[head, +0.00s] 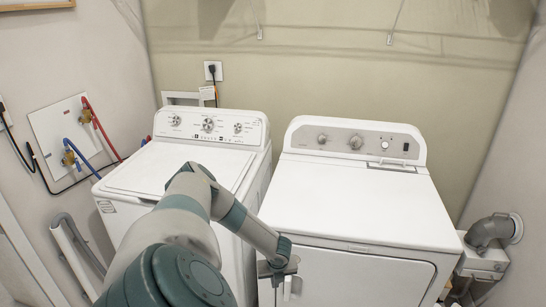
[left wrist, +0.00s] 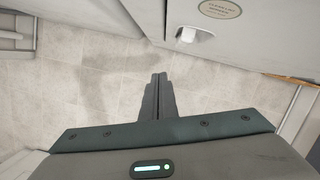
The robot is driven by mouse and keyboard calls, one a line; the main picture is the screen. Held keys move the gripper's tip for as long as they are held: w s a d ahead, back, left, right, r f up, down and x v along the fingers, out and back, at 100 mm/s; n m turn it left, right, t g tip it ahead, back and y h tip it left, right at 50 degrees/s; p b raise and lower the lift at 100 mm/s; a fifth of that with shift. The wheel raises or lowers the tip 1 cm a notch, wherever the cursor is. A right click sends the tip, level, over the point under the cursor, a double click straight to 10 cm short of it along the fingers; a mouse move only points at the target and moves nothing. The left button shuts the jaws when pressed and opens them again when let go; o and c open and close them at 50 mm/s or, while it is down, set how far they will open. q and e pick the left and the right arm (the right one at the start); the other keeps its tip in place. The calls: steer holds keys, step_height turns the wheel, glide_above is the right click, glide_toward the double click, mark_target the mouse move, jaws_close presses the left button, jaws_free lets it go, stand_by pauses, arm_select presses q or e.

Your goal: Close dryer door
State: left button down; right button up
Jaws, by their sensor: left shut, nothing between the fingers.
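The white dryer (head: 365,200) stands on the right in the head view. The upper part of its front door (head: 365,278) shows below the top panel and looks roughly in line with the front; I cannot tell whether it is fully closed. My left gripper (head: 277,270) is at the door's upper left side, with its tips partly hidden. In the left wrist view its fingers (left wrist: 158,95) are shut together and empty, pointing past a white panel with a small white handle-like part (left wrist: 195,35). Contact is not clear. My right gripper is not in view.
A white washer (head: 185,165) stands left of the dryer, with a narrow gap between them. A grey vent duct (head: 490,232) is at the dryer's right. Hoses and valves (head: 75,148) are on the left wall. Tiled floor (left wrist: 85,75) shows below the gripper.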

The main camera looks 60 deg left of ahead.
arm_select(q)
steer(key=s+b+v, duration=0.1)
steer(key=b+v, duration=0.1)
steer(key=v, duration=0.8)
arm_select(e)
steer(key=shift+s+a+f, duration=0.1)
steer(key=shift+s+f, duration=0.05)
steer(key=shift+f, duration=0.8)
arm_select(q)
steer(key=shift+s+d, duration=0.1)
steer(key=shift+d, duration=0.1)
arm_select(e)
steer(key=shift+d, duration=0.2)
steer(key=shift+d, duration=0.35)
